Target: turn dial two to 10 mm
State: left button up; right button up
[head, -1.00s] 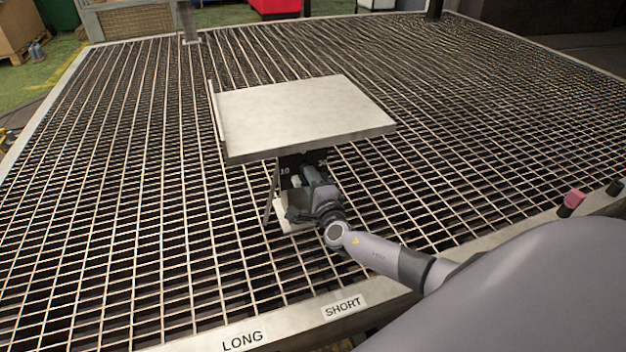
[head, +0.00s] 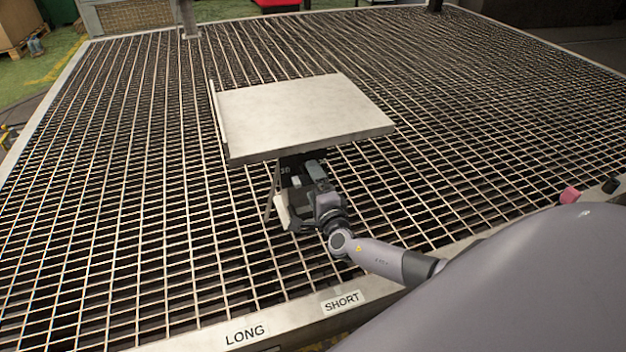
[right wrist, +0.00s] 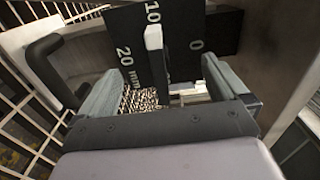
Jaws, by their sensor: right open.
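The dial is a black plate (right wrist: 120,20) with white marks 20 mm, 10 and 0, seen in the right wrist view. A pale upright lever (right wrist: 154,45) stands in front of it, its tip just below the 10 in the picture. Whether it points exactly at 10 I cannot tell. My right gripper (right wrist: 160,78) is open, with one finger on each side of the lever and visible gaps between. In the head view my right gripper (head: 305,174) is under the front edge of the metal plate and hides most of the dial. My left gripper is not in view.
A flat metal plate (head: 300,112) on a stand overhangs the dial. A wide grating (head: 140,190) surrounds it. Labels LONG (head: 245,334) and SHORT (head: 342,301) are on the front frame. A pink knob (head: 570,196) and a black knob (head: 611,186) are at the right.

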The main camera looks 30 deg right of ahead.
jog(key=p+v, duration=0.3)
jog(key=v, duration=0.3)
jog(key=shift+s+p, duration=0.3)
jog(key=shift+a, duration=0.15)
dwell(0.4)
